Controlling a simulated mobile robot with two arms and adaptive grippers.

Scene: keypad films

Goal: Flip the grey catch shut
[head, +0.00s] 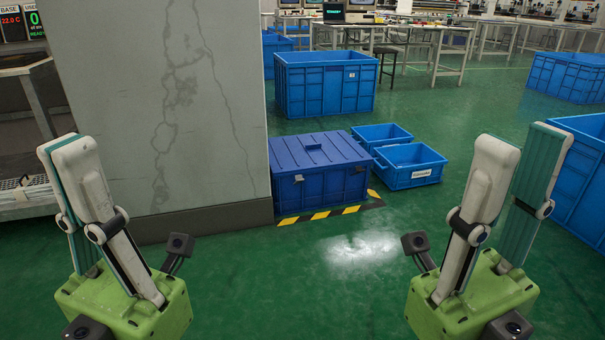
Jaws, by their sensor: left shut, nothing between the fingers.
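A small light-grey catch (298,178) shows on the front of the blue lidded chest (335,186), near its left front corner. The chest's lid is down. The catch is too small here to tell whether it is flipped open or shut. My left gripper (62,148) is at the left, pointing up, shut and empty, in front of the grey pillar and well away from the chest. My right gripper (522,150) is at the right, pointing up, its fingers apart with nothing between them. Neither gripper touches the chest.
The grey pillar (165,90) stands just left of the chest. Yellow-black floor tape (335,212) runs before it. Two small blue bins (408,180) sit to its right, a large blue crate (325,88) behind. Open green floor (310,285) lies in front.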

